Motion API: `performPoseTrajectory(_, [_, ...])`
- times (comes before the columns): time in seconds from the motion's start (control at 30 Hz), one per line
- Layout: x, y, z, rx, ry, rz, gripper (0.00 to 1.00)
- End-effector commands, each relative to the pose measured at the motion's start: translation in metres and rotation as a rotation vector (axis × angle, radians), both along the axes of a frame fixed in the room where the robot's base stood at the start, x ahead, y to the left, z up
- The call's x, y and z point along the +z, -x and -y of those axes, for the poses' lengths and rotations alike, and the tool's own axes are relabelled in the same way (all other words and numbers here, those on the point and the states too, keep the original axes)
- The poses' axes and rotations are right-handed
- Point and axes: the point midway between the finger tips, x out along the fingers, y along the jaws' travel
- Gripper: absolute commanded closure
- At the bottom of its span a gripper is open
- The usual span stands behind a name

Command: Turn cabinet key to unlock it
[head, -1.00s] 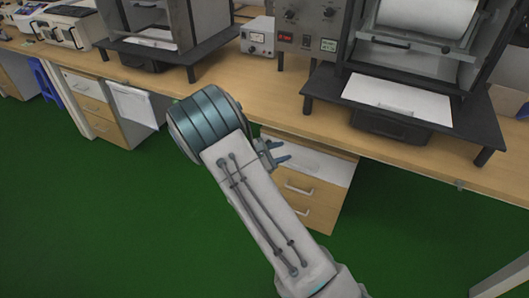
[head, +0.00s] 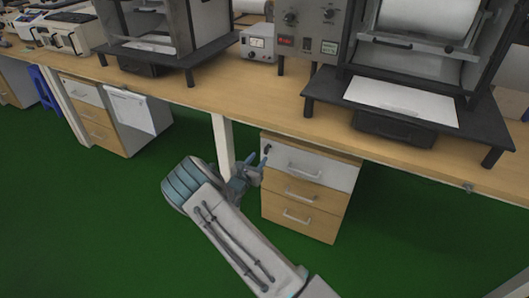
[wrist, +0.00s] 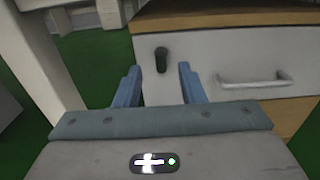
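The cabinet (head: 307,186) under the bench has a white top drawer and wooden drawers below. Its dark key (wrist: 161,59) sticks out of the white drawer front at the upper left corner in the wrist view. The key also shows small in the head view (head: 267,149). My gripper (wrist: 157,84) is open, with its two blue fingers pointing at the drawer front. The key appears between the fingers in the wrist view, with gaps on both sides. In the head view my gripper (head: 263,168) is at the cabinet's left edge. Whether the fingertips reach the key's depth is unclear.
The wooden bench top (head: 240,97) overhangs the cabinet and carries machines. A white bench leg (head: 223,146) stands left of the cabinet, close to my gripper. The drawer handle (wrist: 254,81) is right of the key. Green floor (head: 410,240) is clear in front.

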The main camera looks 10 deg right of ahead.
Motion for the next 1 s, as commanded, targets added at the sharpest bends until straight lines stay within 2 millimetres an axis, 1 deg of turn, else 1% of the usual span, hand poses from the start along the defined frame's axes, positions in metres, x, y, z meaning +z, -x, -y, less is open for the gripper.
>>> performPoseTrajectory(0.03, [-0.001,-0.009,0.008,-0.003,0.000,0.001,0.64])
performPoseTrajectory(0.1, [-0.001,-0.020,0.016,-0.002,-0.001,0.002,0.64])
performPoseTrajectory(0.3, [-0.001,-0.043,0.032,-0.001,-0.001,0.001,0.64])
performPoseTrajectory(0.47, [0.000,-0.050,0.037,0.000,-0.001,-0.001,0.64])
performPoseTrajectory(0.73, [0.000,-0.051,0.037,0.000,-0.001,-0.001,0.64])
performPoseTrajectory(0.77, [0.000,-0.051,0.037,0.000,-0.001,-0.001,0.69])
performPoseTrajectory(0.8, [0.000,-0.051,0.037,0.000,-0.001,-0.001,0.80])
performPoseTrajectory(0.87, [0.000,-0.051,0.037,0.000,-0.001,-0.001,0.97])
performPoseTrajectory(0.9, [0.000,-0.051,0.037,0.000,-0.001,-0.001,1.00])
performPoseTrajectory(1.0, [0.000,-0.051,0.037,0.000,-0.001,-0.001,1.00])
